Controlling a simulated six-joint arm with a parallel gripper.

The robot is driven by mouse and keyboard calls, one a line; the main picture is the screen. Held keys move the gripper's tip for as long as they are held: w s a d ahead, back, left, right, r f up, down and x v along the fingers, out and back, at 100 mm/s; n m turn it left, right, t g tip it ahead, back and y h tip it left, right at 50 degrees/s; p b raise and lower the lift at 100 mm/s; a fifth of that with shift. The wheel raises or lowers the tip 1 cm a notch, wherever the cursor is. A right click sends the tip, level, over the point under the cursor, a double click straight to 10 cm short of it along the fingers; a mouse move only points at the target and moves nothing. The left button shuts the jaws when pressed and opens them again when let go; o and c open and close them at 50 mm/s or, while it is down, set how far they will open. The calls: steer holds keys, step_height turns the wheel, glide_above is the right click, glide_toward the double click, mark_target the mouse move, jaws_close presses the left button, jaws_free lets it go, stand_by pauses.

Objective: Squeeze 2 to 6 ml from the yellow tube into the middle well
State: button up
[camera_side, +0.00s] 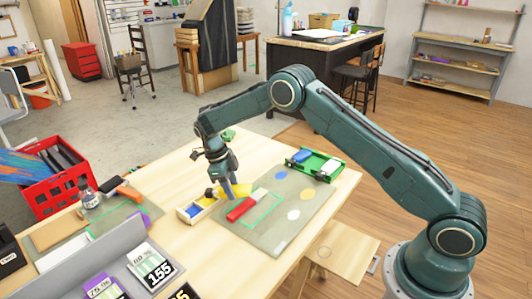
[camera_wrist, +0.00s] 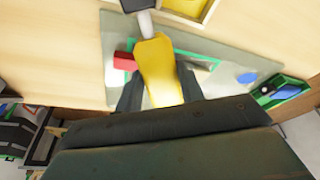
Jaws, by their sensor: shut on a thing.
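My gripper (camera_side: 231,192) is shut on the yellow tube (camera_side: 238,190), above the work mat. In the wrist view the yellow tube (camera_wrist: 158,68) lies between my fingers (camera_wrist: 160,92), with its grey neck and a dark end pointing up the picture. The dark end is beside the edge of the pale box of wells (camera_wrist: 182,16), which is partly cut off. In the side view the box of wells (camera_side: 196,217) is left of my gripper and shows blue and yellow inside. I cannot tell the level in the middle well.
A red tube (camera_side: 242,208) lies on the grey mat (camera_side: 270,238) near my gripper. Blue, yellow and white discs lie to its right. A green tray (camera_side: 340,160) holding tubes is at the back right. A bottle (camera_side: 88,197) and a grey panel (camera_side: 100,262) stand left.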

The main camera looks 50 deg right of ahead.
steer(key=shift+r, duration=2.45)
